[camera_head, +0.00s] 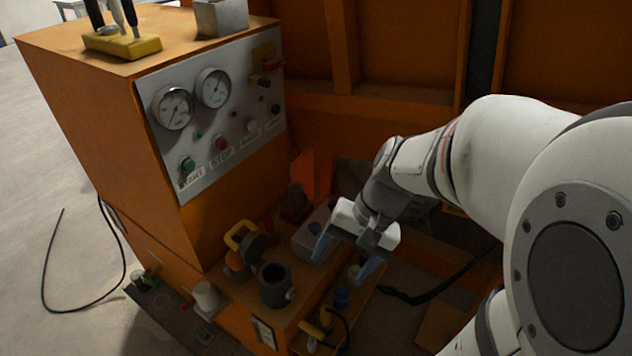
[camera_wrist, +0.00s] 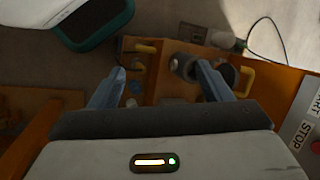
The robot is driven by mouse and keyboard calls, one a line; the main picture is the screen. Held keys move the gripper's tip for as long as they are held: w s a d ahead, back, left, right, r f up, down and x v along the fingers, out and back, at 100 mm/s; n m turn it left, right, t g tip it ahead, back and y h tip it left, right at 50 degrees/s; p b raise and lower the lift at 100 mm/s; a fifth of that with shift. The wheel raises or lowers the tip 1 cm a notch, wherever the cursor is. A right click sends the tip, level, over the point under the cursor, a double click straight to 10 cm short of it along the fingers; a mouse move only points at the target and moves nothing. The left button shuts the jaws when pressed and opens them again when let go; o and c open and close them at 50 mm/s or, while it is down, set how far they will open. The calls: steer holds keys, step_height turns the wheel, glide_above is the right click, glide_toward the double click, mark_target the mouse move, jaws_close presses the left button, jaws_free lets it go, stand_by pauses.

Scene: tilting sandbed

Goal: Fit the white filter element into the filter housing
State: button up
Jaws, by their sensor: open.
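A dark grey, open-topped cylinder, which looks like the filter housing (camera_head: 276,286), stands on the orange shelf below the control panel. It also shows in the wrist view (camera_wrist: 184,66), close to one finger. A short white cylinder, which looks like the filter element (camera_head: 205,296), stands on a dark surface left of the housing, lower down. My gripper (camera_head: 346,260) is open, fingers pointing down, above the shelf to the right of the housing. In the wrist view its fingers (camera_wrist: 160,68) are apart with nothing held.
A yellow handle (camera_head: 241,234) and orange-black parts stand behind the housing. A black cable (camera_head: 66,312) lies on the floor.

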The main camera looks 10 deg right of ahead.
steer(key=w+f+m+y+b, duration=0.2)
steer(key=f+m+y+b, duration=0.15)
steer(key=f, duration=0.35)
steer(key=w+f+m+y+b, duration=0.2)
steer(key=f+b, duration=0.3)
steer(key=f, duration=0.2)
steer(key=m+t+b, duration=1.5)
steer(key=m+b, duration=0.3)
steer(key=b, duration=0.2)
glide_toward(356, 272)
steer(key=w+a+f, duration=0.1)
steer(key=w+f, duration=0.1)
steer(key=w, duration=0.1)
steer(key=shift+w+a+r+m, duration=0.15)
steer(key=shift+a+m, duration=0.1)
steer(key=b+x, duration=0.2)
steer(key=x, duration=0.4)
steer(key=shift+w+b, duration=0.2)
steer(key=shift+b, duration=0.15)
steer(key=shift+w+a, duration=0.25)
steer(key=shift+w, duration=0.1)
